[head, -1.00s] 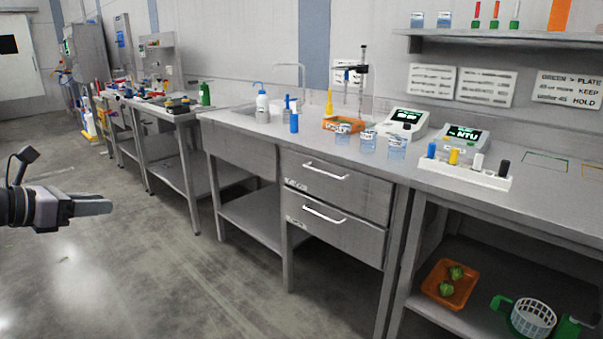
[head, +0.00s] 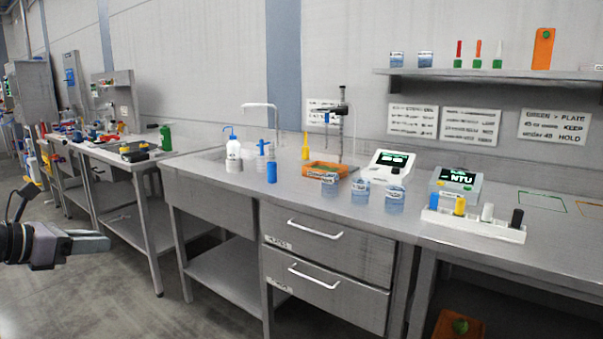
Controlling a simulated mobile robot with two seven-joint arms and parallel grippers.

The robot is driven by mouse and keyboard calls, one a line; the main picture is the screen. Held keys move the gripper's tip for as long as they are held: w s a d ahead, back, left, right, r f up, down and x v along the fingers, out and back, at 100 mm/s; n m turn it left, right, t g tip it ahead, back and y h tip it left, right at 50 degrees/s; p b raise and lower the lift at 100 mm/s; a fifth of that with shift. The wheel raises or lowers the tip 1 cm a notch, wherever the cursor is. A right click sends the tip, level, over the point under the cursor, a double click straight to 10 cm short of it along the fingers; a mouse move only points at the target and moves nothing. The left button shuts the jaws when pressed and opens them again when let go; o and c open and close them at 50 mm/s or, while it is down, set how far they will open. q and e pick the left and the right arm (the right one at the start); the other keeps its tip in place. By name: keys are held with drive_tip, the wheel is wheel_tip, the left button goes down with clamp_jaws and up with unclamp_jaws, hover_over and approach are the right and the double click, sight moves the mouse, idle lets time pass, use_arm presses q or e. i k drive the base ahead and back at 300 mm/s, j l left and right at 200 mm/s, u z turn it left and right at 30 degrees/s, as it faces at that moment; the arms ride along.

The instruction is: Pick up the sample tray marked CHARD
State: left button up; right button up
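I cannot read the word CHARD anywhere. An orange tray (head: 310,170) lies on the counter near the stand, with its contents too small to make out. A second orange tray (head: 440,326) with a green leafy piece (head: 460,326) is on the low shelf at the bottom edge, partly cut off. My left gripper (head: 108,243) is at the left, over the floor and well away from both trays. Its fingers overlap in side view, so their gap cannot be judged. Nothing shows held in it. My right gripper is out of view.
Blue-labelled cups (head: 360,191), a white meter (head: 387,166), an NTU meter (head: 455,181) and a white rack of coloured vials (head: 474,224) stand on the counter. Bottles (head: 233,155) are near the sink. Two drawers (head: 325,290) are shut. Floor in front is clear.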

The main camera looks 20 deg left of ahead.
sight(314, 170)
drive_tip(key=i+j+z, duration=0.4)
drive_tip(key=j, duration=0.85)
drive_tip(key=i+j+z, duration=0.2)
drive_tip(key=j+z, duration=0.25)
drive_tip(key=j, duration=0.8)
drive_tip(key=j+z, duration=0.4)
drive_tip(key=j, duration=0.95)
drive_tip(key=j+z, duration=0.25)
drive_tip(key=j, duration=0.2)
drive_tip(key=k+j+z, duration=0.1)
drive_tip(key=j+z, duration=0.2)
drive_tip(key=j, duration=0.15)
drive_tip(key=k+j+z, duration=0.1)
drive_tip(key=j+z, duration=0.15)
drive_tip(key=j, duration=0.2)
drive_tip(key=k+j+z, duration=0.25)
drive_tip(key=j, duration=0.15)
drive_tip(key=k+j+z, duration=0.1)
drive_tip(key=j+z, duration=0.15)
drive_tip(key=j, duration=0.15)
